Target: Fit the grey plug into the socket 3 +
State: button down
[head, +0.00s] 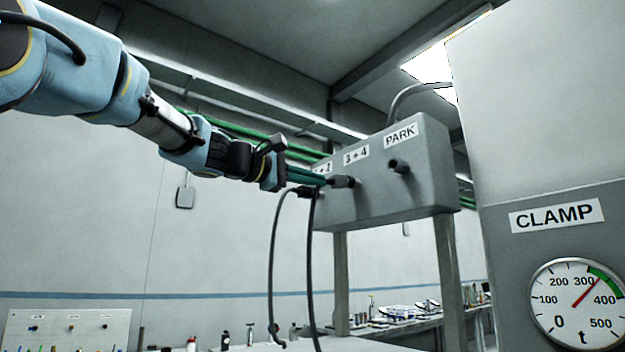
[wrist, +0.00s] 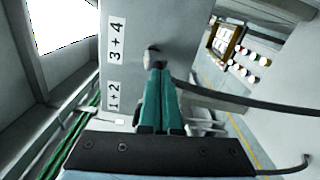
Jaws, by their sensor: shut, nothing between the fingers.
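A dark cylindrical part (head: 399,167) projects below "PARK". My fingers hide part of the face near "1+2" (wrist: 113,96).
Dark cables (head: 315,270) hang below my gripper; one crosses to the right in the wrist view (wrist: 235,97). The box (head: 432,165) stands on posts. A cabinet with a "CLAMP" sign (head: 556,215) and gauge (head: 577,303) is at right. Open space lies below my arm.

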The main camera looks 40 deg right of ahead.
jog(key=shift+d, duration=0.25)
jog(key=shift+a, duration=0.1)
jog(key=a+b, duration=0.5)
jog(key=a, duration=0.8)
jog(key=shift+w+b, duration=0.3)
jog(key=shift+w, duration=0.05)
